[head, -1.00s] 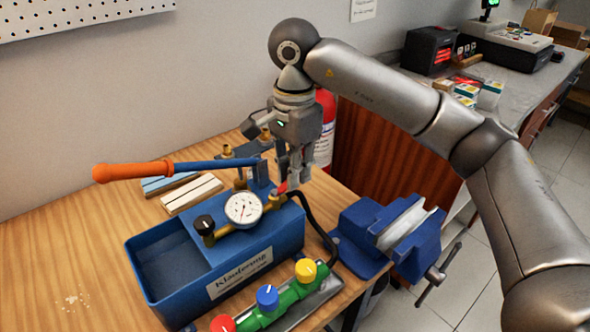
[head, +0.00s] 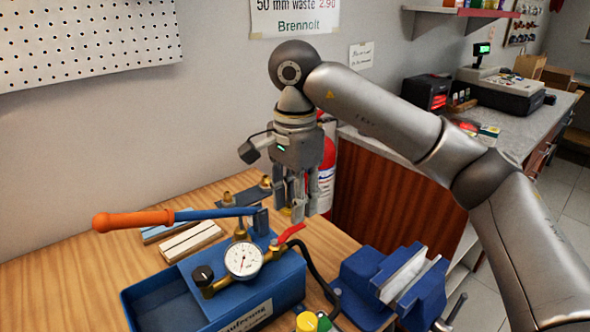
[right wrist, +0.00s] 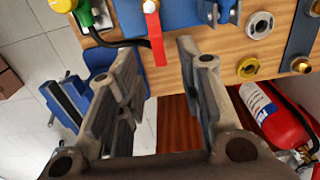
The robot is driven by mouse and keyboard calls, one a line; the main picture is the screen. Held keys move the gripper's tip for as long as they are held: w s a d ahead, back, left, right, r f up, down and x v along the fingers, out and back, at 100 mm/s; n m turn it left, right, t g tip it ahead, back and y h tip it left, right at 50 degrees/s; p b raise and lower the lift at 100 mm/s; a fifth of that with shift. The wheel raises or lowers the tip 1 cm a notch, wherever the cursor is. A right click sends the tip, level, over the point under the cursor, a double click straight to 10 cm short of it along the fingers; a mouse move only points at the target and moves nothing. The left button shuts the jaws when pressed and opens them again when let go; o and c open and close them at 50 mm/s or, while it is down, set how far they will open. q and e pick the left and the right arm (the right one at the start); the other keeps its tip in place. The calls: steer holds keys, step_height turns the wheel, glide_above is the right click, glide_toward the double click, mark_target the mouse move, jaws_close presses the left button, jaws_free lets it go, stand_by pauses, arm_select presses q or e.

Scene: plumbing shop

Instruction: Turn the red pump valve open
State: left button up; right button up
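The blue pump box (head: 290,285) stands on the wooden bench, with a round white gauge (head: 243,258) on brass fittings. The red valve lever (head: 291,234) sits right of the gauge and points up and right. My right gripper (head: 298,215) is above and just behind the lever, fingers pointing down. In the right wrist view its fingers (right wrist: 160,65) are apart and empty. My left gripper is not in view.
An orange-handled pump lever (head: 135,220) reaches left over the box. A blue vise (head: 375,285) stands to the right. A red fire extinguisher (head: 326,175) is behind my gripper. Brass fittings (head: 228,198) are at the back.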

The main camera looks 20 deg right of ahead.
mark_target(296, 227)
step_height(296, 227, up, 8)
steer(key=shift+f, duration=0.25)
steer(key=shift+f, duration=0.1)
stand_by(0.4)
